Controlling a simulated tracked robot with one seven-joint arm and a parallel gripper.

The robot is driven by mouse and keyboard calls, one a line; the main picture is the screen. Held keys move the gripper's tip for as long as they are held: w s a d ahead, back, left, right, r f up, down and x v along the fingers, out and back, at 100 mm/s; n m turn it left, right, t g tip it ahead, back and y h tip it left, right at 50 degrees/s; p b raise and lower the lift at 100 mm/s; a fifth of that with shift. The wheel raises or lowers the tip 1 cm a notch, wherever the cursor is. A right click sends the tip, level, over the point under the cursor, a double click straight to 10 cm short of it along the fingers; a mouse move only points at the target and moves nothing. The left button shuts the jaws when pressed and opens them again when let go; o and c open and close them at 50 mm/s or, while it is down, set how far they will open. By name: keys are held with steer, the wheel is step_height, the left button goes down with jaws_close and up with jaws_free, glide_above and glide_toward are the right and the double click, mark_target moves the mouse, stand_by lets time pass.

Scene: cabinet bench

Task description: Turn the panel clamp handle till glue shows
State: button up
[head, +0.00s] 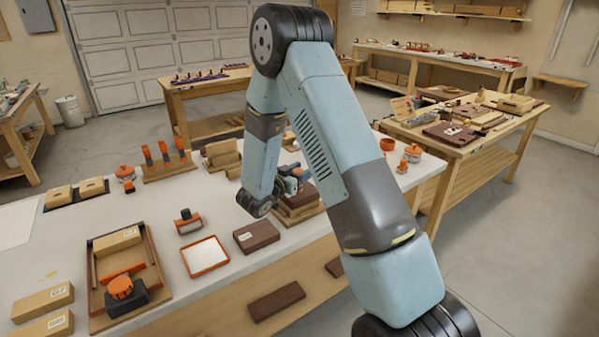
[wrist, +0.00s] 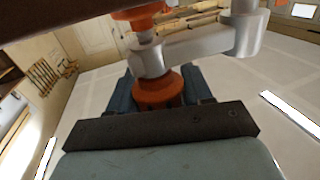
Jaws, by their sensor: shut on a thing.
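In the wrist view the clamp's orange handle (wrist: 160,88) sits between the two dark blue fingers of my gripper (wrist: 160,98), which is shut on it. The grey metal clamp arm (wrist: 205,42) stands just beyond the handle, with another orange part (wrist: 142,12) at the top edge. In the head view my gripper (head: 291,181) is small and partly covered by my arm, beside stacked brown and tan panels (head: 299,205). The clamp is mostly hidden there. I can make out no glue at the panel joint.
On the white bench (head: 150,215) stand an orange-rimmed tray (head: 205,270), a dark brown block (head: 256,236), a roller tool (head: 188,222) and a wooden frame (head: 152,262) with an orange knob (head: 120,287). Other benches stand behind, with clear floor to the right.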

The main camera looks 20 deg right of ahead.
steer(key=shift+s+d+m+g+h, duration=0.15)
steer(key=shift+m+g+h, duration=0.45)
steer(key=shift+m+g, duration=0.6)
steer(key=shift+s+m+g+h, duration=0.1)
steer(key=shift+m+g+h, duration=0.6)
steer(key=shift+g, duration=0.9)
steer(key=o, duration=1)
steer(key=v, duration=1.3)
steer(key=shift+a, duration=0.4)
